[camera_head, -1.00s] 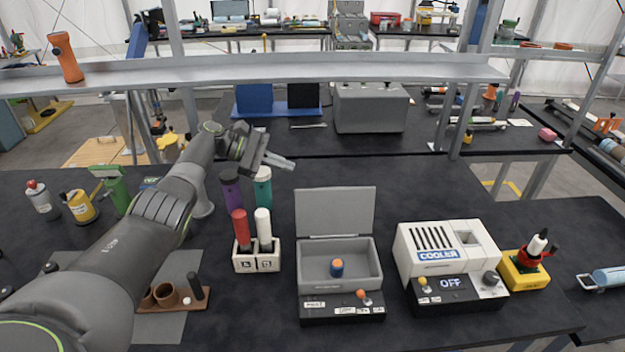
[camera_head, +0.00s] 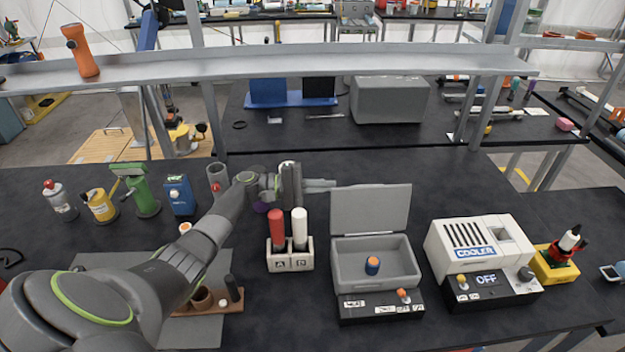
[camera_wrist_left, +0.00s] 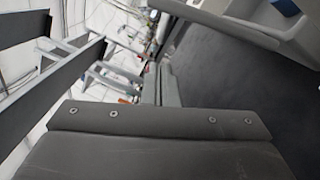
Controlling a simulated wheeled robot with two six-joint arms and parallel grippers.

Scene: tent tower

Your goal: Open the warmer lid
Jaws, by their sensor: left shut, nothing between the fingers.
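The grey warmer (camera_head: 347,266) stands on the dark table right of centre in the head view. Its lid (camera_head: 370,210) stands raised at the back, and the box is open. A small blue piece with an orange top (camera_head: 372,265) sits inside. My left gripper (camera_head: 330,184) is shut and empty, at the lid's upper left corner. I cannot tell whether the fingertips touch the lid. In the left wrist view the shut fingers (camera_wrist_left: 167,85) show, with a light grey box wall (camera_wrist_left: 230,20) at the upper right. My right gripper is not in view.
A metal shelf (camera_head: 270,67) crosses above the back of the table.

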